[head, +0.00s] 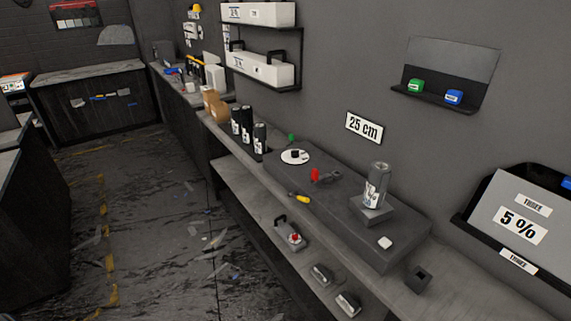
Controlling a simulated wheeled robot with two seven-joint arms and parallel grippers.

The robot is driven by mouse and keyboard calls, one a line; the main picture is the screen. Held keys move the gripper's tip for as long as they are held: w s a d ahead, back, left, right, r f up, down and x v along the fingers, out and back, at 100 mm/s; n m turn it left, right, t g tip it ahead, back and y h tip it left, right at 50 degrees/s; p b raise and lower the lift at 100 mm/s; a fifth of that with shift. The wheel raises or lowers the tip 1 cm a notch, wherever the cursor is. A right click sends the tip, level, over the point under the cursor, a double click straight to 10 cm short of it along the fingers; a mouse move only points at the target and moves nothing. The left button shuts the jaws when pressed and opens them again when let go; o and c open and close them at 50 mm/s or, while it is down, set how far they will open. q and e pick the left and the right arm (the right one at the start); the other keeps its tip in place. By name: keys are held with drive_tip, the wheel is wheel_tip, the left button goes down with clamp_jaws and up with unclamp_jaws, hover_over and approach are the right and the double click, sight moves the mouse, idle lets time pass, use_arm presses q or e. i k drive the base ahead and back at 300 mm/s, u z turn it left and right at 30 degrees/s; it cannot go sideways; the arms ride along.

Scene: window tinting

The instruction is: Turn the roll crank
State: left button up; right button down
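I cannot tell for sure which part is the roll crank. Two long white boxes with labels sit on wall racks at the top centre, an upper box (262,14) and a lower box (262,69). A thin dark handle-like part (237,46) shows near the lower box's left end. Neither of my grippers is in view.
A raised dark slab (335,200) on the bench (222,133) holds a white disc (295,157), a red item (314,174) and a white block (385,242). Several dark cans (247,125) stand farther back. A "5 %" sign (521,225) is at right. The floor at left is open, with scraps.

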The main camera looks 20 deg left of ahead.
sight(327, 178)
drive_tip(key=z, duration=0.15)
drive_tip(key=i, duration=0.85)
drive_tip(key=z, duration=0.45)
